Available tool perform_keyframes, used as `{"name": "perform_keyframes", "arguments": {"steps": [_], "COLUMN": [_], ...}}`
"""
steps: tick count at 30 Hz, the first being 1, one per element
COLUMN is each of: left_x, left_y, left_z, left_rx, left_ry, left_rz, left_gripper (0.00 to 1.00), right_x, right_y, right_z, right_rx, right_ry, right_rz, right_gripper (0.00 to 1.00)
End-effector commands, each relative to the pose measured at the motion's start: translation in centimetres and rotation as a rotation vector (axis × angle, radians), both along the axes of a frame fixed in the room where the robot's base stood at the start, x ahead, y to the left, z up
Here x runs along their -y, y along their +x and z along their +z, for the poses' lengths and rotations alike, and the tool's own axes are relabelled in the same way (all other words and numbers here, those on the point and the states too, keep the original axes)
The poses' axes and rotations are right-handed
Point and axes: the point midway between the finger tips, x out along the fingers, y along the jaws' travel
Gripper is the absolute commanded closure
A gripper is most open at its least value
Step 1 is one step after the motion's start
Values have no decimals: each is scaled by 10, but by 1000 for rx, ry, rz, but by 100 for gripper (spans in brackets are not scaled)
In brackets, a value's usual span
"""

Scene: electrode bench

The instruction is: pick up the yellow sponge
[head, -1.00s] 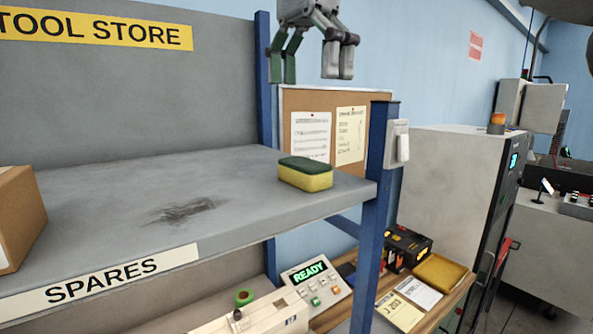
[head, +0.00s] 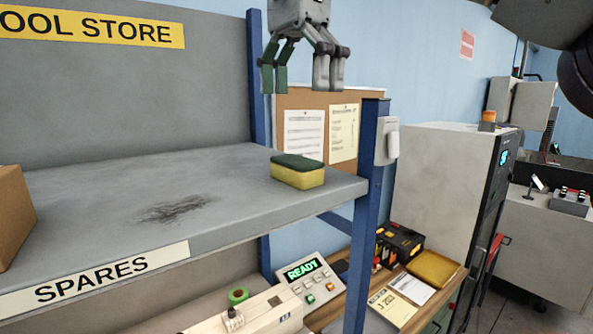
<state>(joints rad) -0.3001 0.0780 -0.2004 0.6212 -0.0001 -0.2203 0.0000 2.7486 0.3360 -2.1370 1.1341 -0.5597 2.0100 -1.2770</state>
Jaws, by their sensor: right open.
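The yellow sponge (head: 297,177) has a dark green top layer. It lies flat on the grey shelf (head: 100,190), near the shelf's right end. My right gripper (head: 302,82) hangs above the sponge with its fingers pointing down. Its fingers are spread apart with nothing between them. A clear gap shows between the fingertips and the sponge. My left gripper is not in the view.
A blue upright post (head: 369,220) stands at the shelf's front right corner, with a white switch box (head: 386,141) on it. A cardboard box (head: 14,215) sits at the shelf's left. The shelf between box and sponge is clear, with a dark smudge.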

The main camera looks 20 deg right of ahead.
Motion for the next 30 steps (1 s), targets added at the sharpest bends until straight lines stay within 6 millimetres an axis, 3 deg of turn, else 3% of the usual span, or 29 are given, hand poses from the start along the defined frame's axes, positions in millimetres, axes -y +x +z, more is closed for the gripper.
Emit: {"name": "perform_keyframes", "arguments": {"steps": [30], "left_x": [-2], "left_y": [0], "left_z": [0], "left_rx": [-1], "left_ry": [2], "left_rz": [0], "left_gripper": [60], "right_x": [1], "right_y": [0], "right_z": [-42], "right_rx": [8], "right_ry": [4], "right_rz": [-1], "right_gripper": [0]}}
